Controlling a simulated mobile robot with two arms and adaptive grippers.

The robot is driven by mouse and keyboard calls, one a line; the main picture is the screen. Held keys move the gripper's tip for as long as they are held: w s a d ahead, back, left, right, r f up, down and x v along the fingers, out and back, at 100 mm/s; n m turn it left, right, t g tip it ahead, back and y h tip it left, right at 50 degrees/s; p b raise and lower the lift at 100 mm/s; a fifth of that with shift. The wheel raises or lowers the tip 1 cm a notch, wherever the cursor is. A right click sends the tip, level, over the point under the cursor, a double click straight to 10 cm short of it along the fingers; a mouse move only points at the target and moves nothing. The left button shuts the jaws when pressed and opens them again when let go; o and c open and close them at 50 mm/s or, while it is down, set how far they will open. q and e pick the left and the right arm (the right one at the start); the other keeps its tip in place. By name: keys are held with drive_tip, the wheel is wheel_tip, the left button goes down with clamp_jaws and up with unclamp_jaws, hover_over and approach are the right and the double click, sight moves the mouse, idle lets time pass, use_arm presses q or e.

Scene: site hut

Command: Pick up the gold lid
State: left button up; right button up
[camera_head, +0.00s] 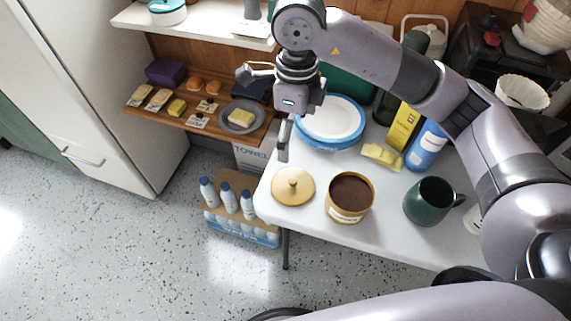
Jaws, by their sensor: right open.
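The gold lid (279,194) is a round disc with a small knob on top. It lies flat, knob up, near the left front corner of the white table (306,231). My right gripper (264,114) is open and empty. It is above and behind the lid in the picture, apart from it, with one finger pointing left and the other hanging down near the table's left edge. An open gold tin (349,214) with dark brown contents stands just right of the lid. My left gripper is not in view.
A blue-rimmed plate (330,118), a yellow box (403,128), a blue bottle (426,147), yellow pieces (382,155) and a dark green mug (428,202) are on the table. A wooden shelf (165,117) is at left. A bottle crate (240,225) stands on the floor.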

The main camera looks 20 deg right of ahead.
hover_over(294, 182)
wheel_tip(294, 182, down, 8)
drive_tip(key=shift+d+r+p, duration=0.1)
drive_tip(key=shift+r+p, duration=0.15)
drive_tip(key=shift+p, duration=0.15)
wheel_tip(294, 182, down, 3)
drive_tip(key=shift+w+r, duration=0.1)
drive_tip(key=shift+f, duration=0.9)
wheel_tip(294, 182, down, 4)
drive_tip(key=shift+w+r+p, duration=0.1)
drive_tip(key=shift+r+p, duration=0.1)
drive_tip(key=shift+p, duration=0.45)
drive_tip(key=shift+f, duration=0.5)
drive_tip(key=c, duration=1.4)
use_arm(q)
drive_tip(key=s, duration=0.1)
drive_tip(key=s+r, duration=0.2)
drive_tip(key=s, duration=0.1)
use_arm(e)
drive_tip(key=shift+c, duration=0.4)
